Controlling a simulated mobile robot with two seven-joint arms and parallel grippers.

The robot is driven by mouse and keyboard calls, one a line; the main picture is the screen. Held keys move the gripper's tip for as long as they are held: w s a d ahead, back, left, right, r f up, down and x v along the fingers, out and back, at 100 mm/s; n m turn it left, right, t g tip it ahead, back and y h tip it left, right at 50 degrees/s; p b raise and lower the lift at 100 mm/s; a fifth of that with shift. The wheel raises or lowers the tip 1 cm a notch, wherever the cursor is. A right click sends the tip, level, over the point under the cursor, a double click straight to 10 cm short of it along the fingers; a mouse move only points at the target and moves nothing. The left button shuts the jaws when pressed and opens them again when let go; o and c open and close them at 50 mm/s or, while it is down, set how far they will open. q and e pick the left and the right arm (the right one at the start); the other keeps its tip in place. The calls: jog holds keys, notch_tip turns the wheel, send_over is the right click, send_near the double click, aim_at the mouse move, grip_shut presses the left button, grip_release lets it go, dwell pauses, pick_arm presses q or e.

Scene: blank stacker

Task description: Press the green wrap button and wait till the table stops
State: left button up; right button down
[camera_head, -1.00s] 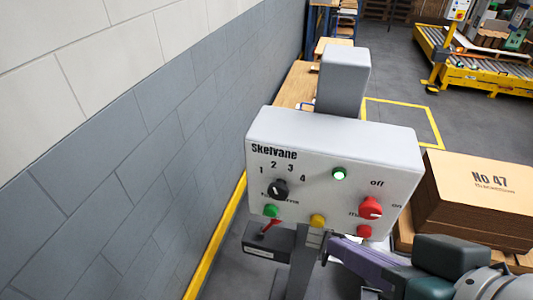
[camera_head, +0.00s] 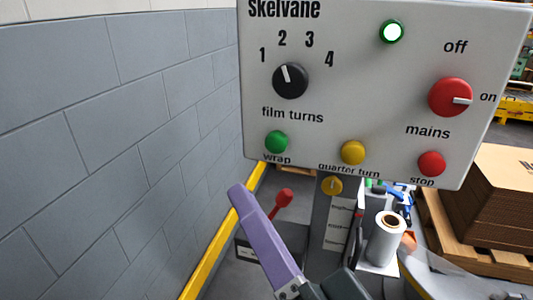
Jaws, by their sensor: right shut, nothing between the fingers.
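The green wrap button (camera_head: 276,142) is at the lower left of the grey Skelvane control panel (camera_head: 370,110), above its "wrap" label. My right gripper (camera_head: 237,190) is shut and empty. Its purple fingers come up from the bottom, and their tips show below and left of the wrap button, apart from it in the picture. The turning table cannot be made out with certainty. My left gripper is not in view.
The panel has a black film turns dial (camera_head: 291,81) pointing roughly at 2, a lit green lamp (camera_head: 391,32), a red mains knob (camera_head: 451,97) turned to on, a yellow quarter turn button (camera_head: 353,152) and a red stop button (camera_head: 431,163). A red-knobbed lever (camera_head: 284,197) stands below.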

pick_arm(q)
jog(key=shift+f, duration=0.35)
pick_arm(e)
jog(key=shift+f, duration=0.2)
pick_arm(q)
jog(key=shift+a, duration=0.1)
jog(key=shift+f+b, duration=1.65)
jog(key=shift+b, duration=0.05)
pick_arm(e)
send_near(276, 143)
jog(key=shift+w+a+r, duration=0.3)
jog(key=shift+w+a, duration=0.45)
jog(key=shift+w+a+r, duration=0.3)
jog(key=shift+w+a, duration=0.45)
jog(key=shift+w+a+r, duration=0.3)
jog(key=shift+w+a, duration=0.45)
